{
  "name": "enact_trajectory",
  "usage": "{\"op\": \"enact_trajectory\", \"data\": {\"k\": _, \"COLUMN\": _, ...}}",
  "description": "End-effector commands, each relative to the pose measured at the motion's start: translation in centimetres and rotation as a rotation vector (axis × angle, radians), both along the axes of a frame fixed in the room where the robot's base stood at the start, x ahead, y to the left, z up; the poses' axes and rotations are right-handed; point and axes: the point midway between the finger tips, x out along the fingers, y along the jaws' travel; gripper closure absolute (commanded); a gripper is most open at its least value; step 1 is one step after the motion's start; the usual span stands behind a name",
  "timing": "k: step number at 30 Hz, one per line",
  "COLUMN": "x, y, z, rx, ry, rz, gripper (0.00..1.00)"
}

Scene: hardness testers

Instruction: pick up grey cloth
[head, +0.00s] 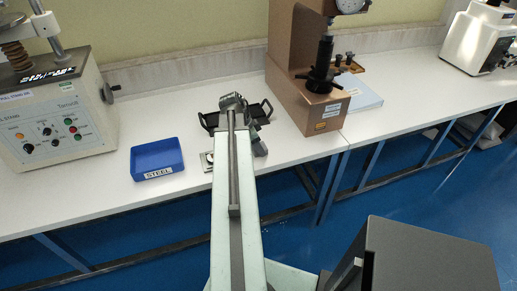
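The arm and wrist hide the middle of the tray. A small crumpled-looking grey shape shows at the arm's end. I cannot tell whether it is the grey cloth or part of my gripper. The fingers are too small and hidden to show whether they are open or shut. I see no other clear grey cloth.
A blue tray (157,157) labelled STEEL and a small pale plate (207,160) lie left of my arm. A control-panel tester (55,120) stands at left, a brown tester (300,80) at right. A pale board (362,92) lies beside it. The bench's right stretch (415,75) is clear.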

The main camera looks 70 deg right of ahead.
Motion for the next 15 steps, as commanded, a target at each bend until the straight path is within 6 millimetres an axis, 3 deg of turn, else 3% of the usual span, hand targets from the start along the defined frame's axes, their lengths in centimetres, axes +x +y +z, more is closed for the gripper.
{"op": "enact_trajectory", "data": {"k": 15, "x": 0.0, "y": 0.0, "z": 9.5, "rx": 0.000, "ry": 0.000, "rz": 0.000, "gripper": 0.88}}
